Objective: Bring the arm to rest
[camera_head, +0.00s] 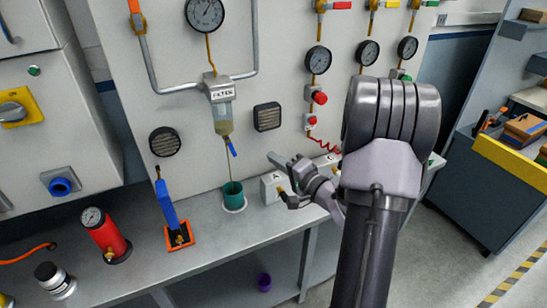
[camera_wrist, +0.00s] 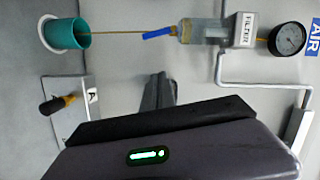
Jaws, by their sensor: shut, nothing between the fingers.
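My gripper (camera_head: 275,159) is shut and empty. It hangs in front of the grey panel, above the bench and to the right of the teal cup, apart from both. In the wrist view its closed fingers (camera_wrist: 158,92) rise past the dark gripper body, which has a green light. My arm fills the right middle of the head view and hides part of the panel and bench behind it.
The teal cup (camera_head: 233,194) stands on the bench (camera_head: 215,245) under the filter (camera_head: 220,103).

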